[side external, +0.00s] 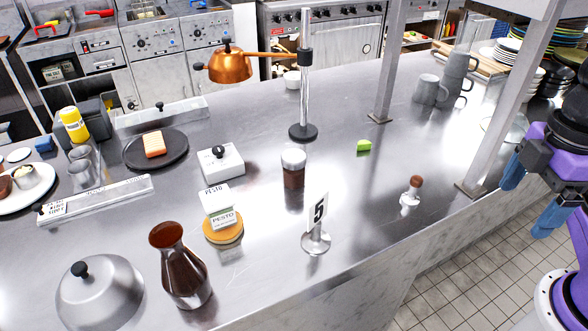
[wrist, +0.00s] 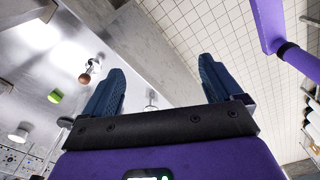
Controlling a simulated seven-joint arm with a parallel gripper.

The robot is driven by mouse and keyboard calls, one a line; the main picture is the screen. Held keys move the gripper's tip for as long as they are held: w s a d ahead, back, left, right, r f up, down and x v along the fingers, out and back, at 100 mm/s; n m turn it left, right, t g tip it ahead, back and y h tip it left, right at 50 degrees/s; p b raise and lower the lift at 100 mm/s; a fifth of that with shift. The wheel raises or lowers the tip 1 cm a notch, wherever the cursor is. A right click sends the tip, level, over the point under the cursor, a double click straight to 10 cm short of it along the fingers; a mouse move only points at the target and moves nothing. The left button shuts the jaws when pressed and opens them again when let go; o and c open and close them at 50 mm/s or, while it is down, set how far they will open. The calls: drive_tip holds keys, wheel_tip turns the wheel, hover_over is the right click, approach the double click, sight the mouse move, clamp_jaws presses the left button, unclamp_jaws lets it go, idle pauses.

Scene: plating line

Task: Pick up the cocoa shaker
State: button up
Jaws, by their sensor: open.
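The cocoa shaker (side external: 293,178), a clear jar of dark brown powder with a pale lid, stands upright mid-counter in the side view. My gripper (side external: 531,196) is at the far right of the side view, beyond the counter's edge and well apart from the shaker. Its two blue fingers are spread and empty in the wrist view (wrist: 160,70).
A small brown-topped shaker (side external: 410,192) and a lime wedge (side external: 364,146) stand between my gripper and the cocoa shaker. A post (side external: 488,120) rises near my gripper.

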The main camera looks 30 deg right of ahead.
drive_tip(key=w+a+f+m+y, duration=0.15)
drive_tip(key=w+a+y, duration=0.3)
drive_tip(key=a, duration=0.65)
drive_tip(key=m+t, duration=0.7)
drive_tip(key=t, duration=0.5)
hover_over(303, 167)
drive_tip(key=s+d, duration=0.5)
drive_tip(key=s, duration=0.7)
wheel_tip(303, 167, down, 8)
drive_tip(key=f, duration=0.1)
drive_tip(key=shift+r+x, duration=0.2)
drive_tip(key=shift+x, duration=4.05)
drive_tip(key=shift+r+x, duration=0.2)
drive_tip(key=shift+x, duration=4.05)
drive_tip(key=shift+w, duration=0.15)
drive_tip(key=c, duration=1.2)
